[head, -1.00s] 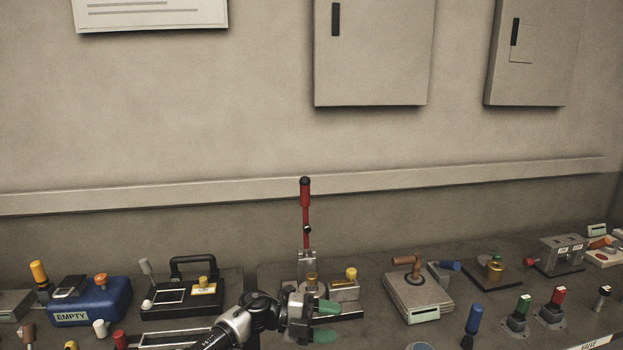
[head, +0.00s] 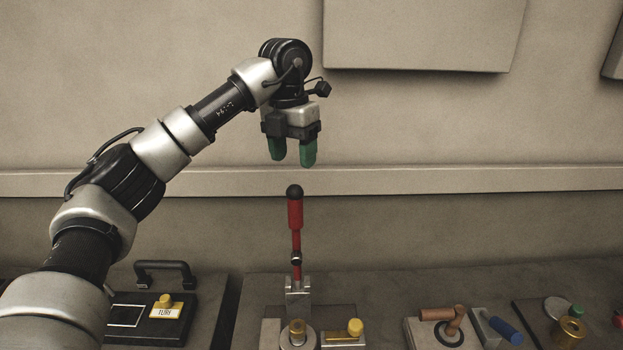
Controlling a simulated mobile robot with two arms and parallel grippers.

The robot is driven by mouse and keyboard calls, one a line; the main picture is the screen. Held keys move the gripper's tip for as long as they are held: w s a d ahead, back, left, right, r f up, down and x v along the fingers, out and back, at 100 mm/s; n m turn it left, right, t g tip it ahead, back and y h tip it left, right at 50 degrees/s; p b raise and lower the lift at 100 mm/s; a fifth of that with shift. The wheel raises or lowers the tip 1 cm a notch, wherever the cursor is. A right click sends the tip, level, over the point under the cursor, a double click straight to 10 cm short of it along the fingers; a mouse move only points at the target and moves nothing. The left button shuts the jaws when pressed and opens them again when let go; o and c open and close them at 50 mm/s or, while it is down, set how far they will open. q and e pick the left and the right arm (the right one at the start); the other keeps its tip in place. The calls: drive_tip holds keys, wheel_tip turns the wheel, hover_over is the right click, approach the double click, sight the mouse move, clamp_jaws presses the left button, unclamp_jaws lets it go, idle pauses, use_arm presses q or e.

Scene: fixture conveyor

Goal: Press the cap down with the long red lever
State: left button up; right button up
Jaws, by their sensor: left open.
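The long red lever (head: 296,222) stands upright on its metal fixture, with a black ball at its top end. My left gripper (head: 292,158) is above the lever's top, fingers pointing down, open and empty. Its green fingertips are apart from the black ball. In front of the lever's base, a brass cap (head: 297,331) stands on a round metal seat in the fixture; the picture's lower edge cuts the fixture off. I cannot tell how far down the cap sits. My right gripper is not in view.
A yellow knob (head: 355,327) sits right of the cap. A black case (head: 160,322) with a handle is to the left, partly behind my arm. A grey block with a brown handle (head: 436,314) and a brass cylinder (head: 569,331) are to the right. The wall is behind.

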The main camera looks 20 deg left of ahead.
sight(294, 199)
use_arm(q)
drive_tip(key=shift+w+a+r, duration=0.1)
drive_tip(key=shift+w+a, duration=0.1)
drive_tip(key=shift+w, duration=0.05)
drive_tip(key=shift+f, duration=0.3)
drive_tip(key=f, duration=0.1)
drive_tip(key=s+f+p, duration=0.1)
drive_tip(key=f, duration=0.1)
drive_tip(key=shift+s+d+f, duration=0.1)
drive_tip(key=shift+f, duration=0.1)
drive_tip(key=f, duration=0.1)
drive_tip(key=f+p, duration=0.1)
drive_tip(key=f, duration=0.3)
drive_tip(key=shift+w+d+f+p, duration=0.1)
drive_tip(key=shift+w+f+p, duration=0.15)
drive_tip(key=shift+w+p, duration=0.1)
drive_tip(key=shift+s+f, duration=0.2)
drive_tip(key=shift+f, duration=0.2)
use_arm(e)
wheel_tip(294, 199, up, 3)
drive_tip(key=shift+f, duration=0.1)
use_arm(q)
drive_tip(key=shift+w+d, duration=0.1)
clamp_jaws()
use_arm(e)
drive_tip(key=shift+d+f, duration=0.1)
